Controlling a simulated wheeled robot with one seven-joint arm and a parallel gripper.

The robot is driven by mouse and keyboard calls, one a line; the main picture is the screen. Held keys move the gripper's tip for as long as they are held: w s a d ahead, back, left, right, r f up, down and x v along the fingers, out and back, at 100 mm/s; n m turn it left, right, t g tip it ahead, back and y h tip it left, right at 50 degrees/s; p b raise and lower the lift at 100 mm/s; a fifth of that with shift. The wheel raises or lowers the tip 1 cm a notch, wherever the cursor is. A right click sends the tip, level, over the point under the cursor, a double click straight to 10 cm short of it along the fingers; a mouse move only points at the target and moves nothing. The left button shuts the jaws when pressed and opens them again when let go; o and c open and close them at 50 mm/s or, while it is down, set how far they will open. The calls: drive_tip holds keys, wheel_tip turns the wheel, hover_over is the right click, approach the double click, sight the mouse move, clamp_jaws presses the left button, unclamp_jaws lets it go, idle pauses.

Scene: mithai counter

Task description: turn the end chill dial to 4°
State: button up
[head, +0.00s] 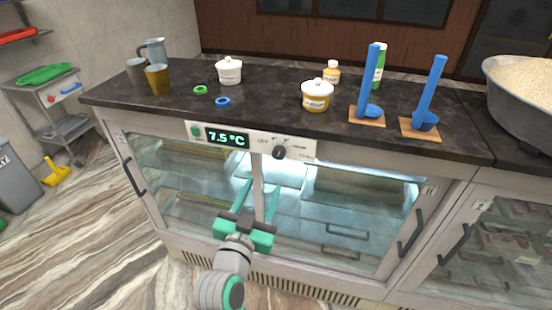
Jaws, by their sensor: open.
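The chill dial (279,152) is a small dark round knob on the white control panel (250,146) on the front of the glass-fronted chiller. Small marks surround the knob, too small to read for its setting. A display (227,138) left of the dial reads 7.5 °C in green. My gripper (259,190) is open and empty, its two teal fingers pointing up and apart. In the picture it is below the panel, in front of the chiller's glass doors. The fingertips appear apart from the dial.
The dark countertop (270,108) above holds cups, a jug, lidded pots, coloured rings, bottles and blue ladles on wooden blocks. A large grain bowl (521,105) stands at right. Door handles (411,234) stick out from the chiller front. The striped floor at left is mostly clear.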

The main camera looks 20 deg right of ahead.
sight(278, 156)
drive_tip(key=shift+m+h, duration=0.3)
drive_tip(key=shift+m, duration=0.3)
drive_tip(key=x, duration=0.3)
drive_tip(key=r+x, duration=0.1)
drive_tip(key=x, duration=0.7)
drive_tip(key=shift+d+r, duration=0.2)
drive_tip(key=shift+d, duration=0.15)
drive_tip(key=c, duration=1)
drive_tip(key=shift+c, duration=0.2)
